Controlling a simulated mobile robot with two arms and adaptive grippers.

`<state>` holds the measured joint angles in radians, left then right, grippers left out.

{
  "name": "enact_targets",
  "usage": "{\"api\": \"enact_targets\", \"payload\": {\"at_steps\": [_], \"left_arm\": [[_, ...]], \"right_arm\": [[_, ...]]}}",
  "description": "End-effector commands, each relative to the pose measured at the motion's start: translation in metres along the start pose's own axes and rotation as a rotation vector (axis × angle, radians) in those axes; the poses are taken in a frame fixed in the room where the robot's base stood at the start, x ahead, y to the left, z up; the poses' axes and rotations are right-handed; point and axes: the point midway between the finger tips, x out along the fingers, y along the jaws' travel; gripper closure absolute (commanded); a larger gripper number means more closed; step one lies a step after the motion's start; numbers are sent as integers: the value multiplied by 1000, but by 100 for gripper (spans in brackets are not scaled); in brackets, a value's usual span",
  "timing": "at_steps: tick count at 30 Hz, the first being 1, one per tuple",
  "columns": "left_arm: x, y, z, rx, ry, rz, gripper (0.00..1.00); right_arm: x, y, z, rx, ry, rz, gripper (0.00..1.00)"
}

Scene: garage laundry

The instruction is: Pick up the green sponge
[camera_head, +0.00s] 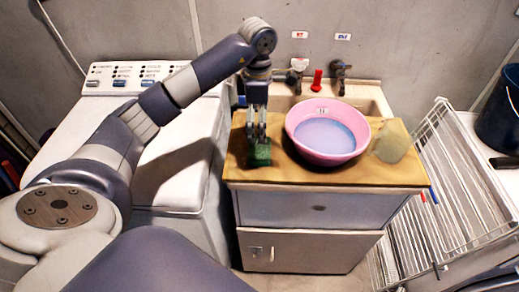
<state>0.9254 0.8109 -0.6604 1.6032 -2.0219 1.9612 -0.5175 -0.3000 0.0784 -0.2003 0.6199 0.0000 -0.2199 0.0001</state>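The green sponge (259,154) is a small dark green block at the front left of the brown countertop (330,178), left of the pink basin. My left gripper (258,138) points straight down over the sponge, and its fingertips meet the sponge's upper part. The fingers look a little apart, but I cannot tell whether they grip the sponge. I cannot tell whether the sponge rests on the counter or is just above it. My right gripper is not in view.
A pink basin (357,144) with bluish liquid stands close right of the sponge. A pale translucent object (393,141) sits at the counter's right. Taps (340,78) are behind. A washing machine (175,180) stands left, and a white wire rack (455,190) right.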

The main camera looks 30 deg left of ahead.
Motion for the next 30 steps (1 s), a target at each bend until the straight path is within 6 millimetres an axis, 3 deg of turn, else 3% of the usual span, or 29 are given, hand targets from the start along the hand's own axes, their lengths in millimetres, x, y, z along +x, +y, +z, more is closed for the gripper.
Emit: {"api": "enact_targets", "payload": {"at_steps": [4,13,21,30], "left_arm": [[24,-2,1,2,-1,-5,0],[48,-4,3,2,-2,-5,0],[84,-6,6,1,-4,-4,0],[90,-6,6,2,-4,-1,0]], "right_arm": [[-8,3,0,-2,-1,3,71],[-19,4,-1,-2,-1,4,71],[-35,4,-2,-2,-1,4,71],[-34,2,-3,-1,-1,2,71]]}}
